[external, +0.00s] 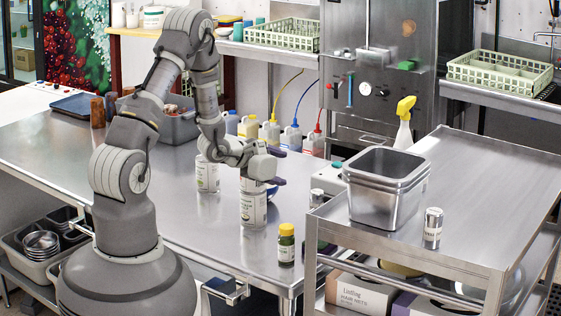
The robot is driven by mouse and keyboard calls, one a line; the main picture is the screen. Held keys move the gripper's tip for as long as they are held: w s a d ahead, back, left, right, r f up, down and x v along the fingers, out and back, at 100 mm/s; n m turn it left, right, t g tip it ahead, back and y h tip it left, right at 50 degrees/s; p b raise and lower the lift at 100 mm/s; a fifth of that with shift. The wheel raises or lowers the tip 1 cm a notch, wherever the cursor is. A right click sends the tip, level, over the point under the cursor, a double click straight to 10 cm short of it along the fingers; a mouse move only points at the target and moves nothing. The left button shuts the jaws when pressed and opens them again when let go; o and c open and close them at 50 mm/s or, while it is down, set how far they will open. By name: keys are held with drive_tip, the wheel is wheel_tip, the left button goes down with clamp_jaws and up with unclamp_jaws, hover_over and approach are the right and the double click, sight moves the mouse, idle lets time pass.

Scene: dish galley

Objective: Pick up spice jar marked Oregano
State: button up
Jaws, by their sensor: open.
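A small jar (286,245) with a yellow lid, dark green contents and a pale label stands upright near the right front edge of the steel table. It looks like the spice jar, but its label is too small to read. My gripper (280,168) is open and empty, its dark fingers pointing right. In the picture it shows above and slightly left of the jar, by the top of a white labelled canister (253,208). I cannot tell whether it touches the canister.
A small blue thing (272,192) is partly hidden behind the front canister. The steel cart (475,185) on the right holds nested metal pans (385,205) and a metal shaker (432,230). Another shaker (316,198) stands near the cart.

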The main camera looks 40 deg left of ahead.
sight(286, 244)
drive_tip(key=s+d+f+n+g+h, duration=0.1)
drive_tip(key=s+d+f+n+h, duration=0.1)
drive_tip(key=s+d+f+n, duration=0.4)
drive_tip(key=s+d+f+n+h, duration=0.1)
drive_tip(key=s+d+f+h, duration=0.15)
drive_tip(key=s, duration=0.65)
drive_tip(key=x, duration=0.2)
drive_tip(key=f+x, duration=0.1)
drive_tip(key=x, duration=0.2)
drive_tip(key=b+x, duration=0.1)
drive_tip(key=x, duration=0.1)
drive_tip(key=shift+w+a+f, duration=0.15)
drive_tip(key=shift+f, duration=0.05)
drive_tip(key=shift+c, duration=0.4)
